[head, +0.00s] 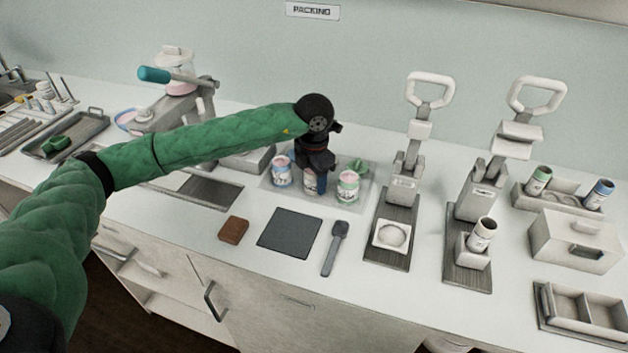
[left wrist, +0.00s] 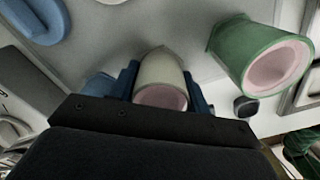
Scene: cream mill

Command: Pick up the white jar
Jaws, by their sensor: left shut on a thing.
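The white jar (head: 310,182) stands in the middle of a row of three jars on a pale mat (head: 273,203). In the left wrist view the white jar (left wrist: 162,78) shows pink contents at its open mouth. My left gripper (head: 318,180) comes down over it from above, and its blue fingers are shut on the jar's two sides. The fingers and wrist hide part of the jar in the head view. I cannot tell whether the jar touches the mat. My right gripper is in neither view.
A blue-marked jar (head: 282,172) stands close on the left and a green-marked jar (head: 347,187) close on the right. In front lie a dark square mat (head: 290,233), a brown block (head: 233,229) and a grey scoop (head: 335,247). Two lever presses (head: 398,190) stand further right.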

